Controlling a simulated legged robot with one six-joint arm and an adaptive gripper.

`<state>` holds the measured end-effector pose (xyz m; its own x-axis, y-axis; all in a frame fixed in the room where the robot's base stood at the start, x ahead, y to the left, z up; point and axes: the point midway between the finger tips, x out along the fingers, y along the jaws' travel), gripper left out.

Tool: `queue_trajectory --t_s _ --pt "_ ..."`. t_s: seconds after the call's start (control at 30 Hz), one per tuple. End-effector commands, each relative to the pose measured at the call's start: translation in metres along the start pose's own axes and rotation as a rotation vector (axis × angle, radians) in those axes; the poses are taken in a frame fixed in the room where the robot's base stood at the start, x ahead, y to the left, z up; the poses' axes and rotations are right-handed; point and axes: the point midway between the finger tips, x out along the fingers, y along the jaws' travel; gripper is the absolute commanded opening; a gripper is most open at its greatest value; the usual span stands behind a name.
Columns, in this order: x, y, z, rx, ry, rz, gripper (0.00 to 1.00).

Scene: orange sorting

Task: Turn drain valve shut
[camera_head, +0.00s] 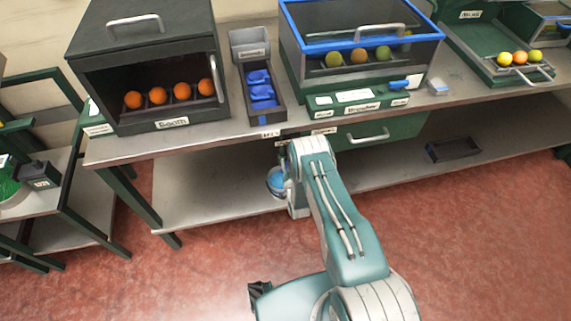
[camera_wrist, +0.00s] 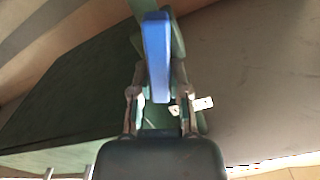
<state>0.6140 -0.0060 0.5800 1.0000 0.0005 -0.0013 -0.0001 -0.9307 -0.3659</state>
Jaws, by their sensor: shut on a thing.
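A blue lever handle (camera_wrist: 157,50), which looks like the drain valve's handle, stands upright in the middle of the wrist view. My gripper (camera_wrist: 161,98) has one finger on each side of its lower end and is shut on it. A dark green part shows behind the handle. In the head view my arm reaches under the front edge of the bench, and it hides the valve and my fingers there.
A blue round container (camera_head: 276,182) sits under the bench left of my wrist. The metal bench (camera_head: 225,132) carries a dark box (camera_head: 150,65) with oranges, a tray of blue items (camera_head: 262,92) and a blue-rimmed clear case (camera_head: 362,25). Red floor lies open in front.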

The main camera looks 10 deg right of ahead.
Motion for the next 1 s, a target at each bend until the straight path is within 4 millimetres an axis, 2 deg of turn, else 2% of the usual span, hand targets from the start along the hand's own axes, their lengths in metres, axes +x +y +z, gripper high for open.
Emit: queue_trajectory --t_s 1.0 --pt "0.001 0.017 0.007 0.944 0.003 0.004 0.00"
